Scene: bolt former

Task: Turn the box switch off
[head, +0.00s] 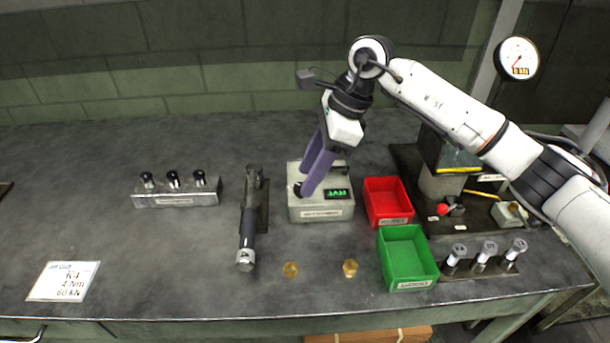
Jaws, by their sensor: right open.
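The box (321,213) is a grey metal case in the middle of the table, with a small display (338,194) lit in green. A dark round knob or switch (298,190) sits at the left of its top face. My right gripper (305,192) comes down from above with its purple fingers at this knob. The fingers overlap in this view and partly hide the box top, so I cannot tell whether they touch the knob. My left gripper is not in view.
A red bin (387,200) and a green bin (407,258) stand right of the box. A dark torque tool (248,225) lies to its left. Two brass pieces (350,268) lie in front. A metal block with black-topped pegs (176,195) stands further left. A press (440,180) stands at right.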

